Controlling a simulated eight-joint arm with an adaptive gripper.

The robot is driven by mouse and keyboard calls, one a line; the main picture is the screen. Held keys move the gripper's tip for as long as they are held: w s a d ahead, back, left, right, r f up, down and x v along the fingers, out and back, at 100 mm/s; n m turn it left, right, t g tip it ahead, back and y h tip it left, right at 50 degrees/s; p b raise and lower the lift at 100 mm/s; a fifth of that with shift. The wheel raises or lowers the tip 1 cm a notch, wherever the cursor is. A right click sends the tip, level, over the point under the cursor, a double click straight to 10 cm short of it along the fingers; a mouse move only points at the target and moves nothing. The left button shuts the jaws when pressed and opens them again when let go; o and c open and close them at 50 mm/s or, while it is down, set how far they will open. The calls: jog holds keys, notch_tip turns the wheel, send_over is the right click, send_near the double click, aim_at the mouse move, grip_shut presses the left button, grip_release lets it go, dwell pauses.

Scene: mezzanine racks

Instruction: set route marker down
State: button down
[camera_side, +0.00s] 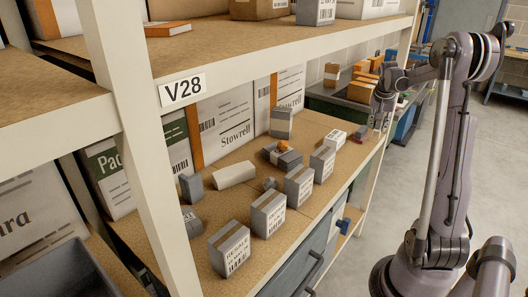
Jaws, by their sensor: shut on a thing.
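My gripper (378,118) is at the right end of the middle rack shelf (225,193), near the shelf's front edge. It is small and partly dark in this view. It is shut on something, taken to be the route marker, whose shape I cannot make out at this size. A small grey block (363,131) and a small dark red piece (358,141) show just left of and below the fingertips. I cannot tell whether either touches the gripper or the shelf.
Several grey labelled boxes (230,248) stand along the shelf. A white box (334,140) lies left of the gripper, and an open grey bin (282,156) stands mid-shelf. A cream rack post (140,110) rises in front. Orange boxes (361,91) sit on a bench behind.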

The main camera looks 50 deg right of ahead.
jog(key=w+a+n+t+y, duration=0.25)
jog(key=w+a+n, duration=0.65)
jog(key=w+a, duration=1.3)
jog(key=w+a+n+t+y, duration=0.15)
jog(key=a+n, duration=0.55)
jog(key=a, duration=2)
jog(key=shift+y, duration=0.3)
jog(key=shift+a+f, duration=0.15)
jog(key=shift+f, duration=3.85)
jog(key=shift+a+f, duration=0.1)
jog(key=shift+f, duration=3.9)
jog(key=shift+f, duration=0.1)
jog(key=c, duration=1.2)
grip_release()
jog(key=shift+o, duration=0.2)
